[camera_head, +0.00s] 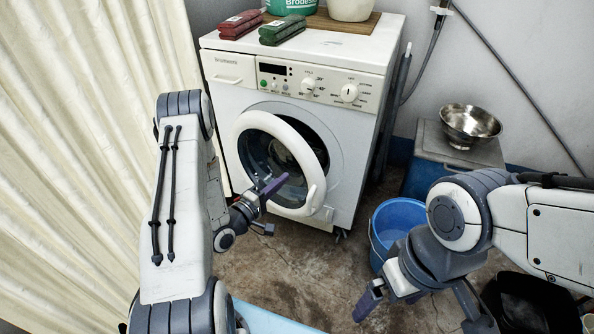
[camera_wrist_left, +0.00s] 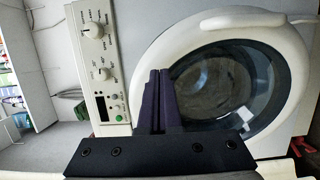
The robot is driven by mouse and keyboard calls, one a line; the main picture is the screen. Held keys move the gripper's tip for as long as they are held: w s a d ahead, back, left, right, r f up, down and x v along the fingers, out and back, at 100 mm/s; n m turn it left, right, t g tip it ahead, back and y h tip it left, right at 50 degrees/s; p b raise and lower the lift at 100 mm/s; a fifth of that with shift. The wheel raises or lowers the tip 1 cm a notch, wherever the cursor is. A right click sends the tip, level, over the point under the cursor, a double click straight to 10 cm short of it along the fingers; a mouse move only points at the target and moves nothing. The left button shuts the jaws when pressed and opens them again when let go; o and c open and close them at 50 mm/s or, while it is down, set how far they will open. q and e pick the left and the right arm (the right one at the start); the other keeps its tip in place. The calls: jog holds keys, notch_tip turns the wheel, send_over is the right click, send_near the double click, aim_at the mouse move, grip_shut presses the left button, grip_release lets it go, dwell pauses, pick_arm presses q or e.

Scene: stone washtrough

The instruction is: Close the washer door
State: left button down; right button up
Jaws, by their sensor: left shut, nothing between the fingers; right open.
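The white washer (camera_head: 300,85) stands against the back wall. Its round door (camera_head: 314,165), a thick white ring with dark glass, appears to stand slightly out from the front at its right side. I cannot tell the exact gap. The door (camera_wrist_left: 290,50) also fills the right of the left wrist view. My left gripper (camera_head: 271,187) is in front of the door's lower part; its purple fingers (camera_wrist_left: 160,98) are together and empty, overlapping the ring in view. Contact cannot be told. My right gripper (camera_head: 420,308) is open and empty, low at the right, away from the washer.
A blue bucket (camera_head: 397,217) stands on the floor right of the washer. A metal bowl (camera_head: 470,124) sits on a blue box (camera_head: 425,178). A black tub (camera_head: 530,303) is at lower right. A cream curtain (camera_head: 70,150) hangs at left. Red and green packs (camera_head: 282,29) lie on top.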

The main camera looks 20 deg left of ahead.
aim_at(303, 162)
pick_arm(q)
jog(key=b+x, duration=0.1)
jog(key=x, duration=0.6)
pick_arm(e)
jog(key=shift+f, duration=0.8)
pick_arm(q)
jog(key=shift+w, duration=0.1)
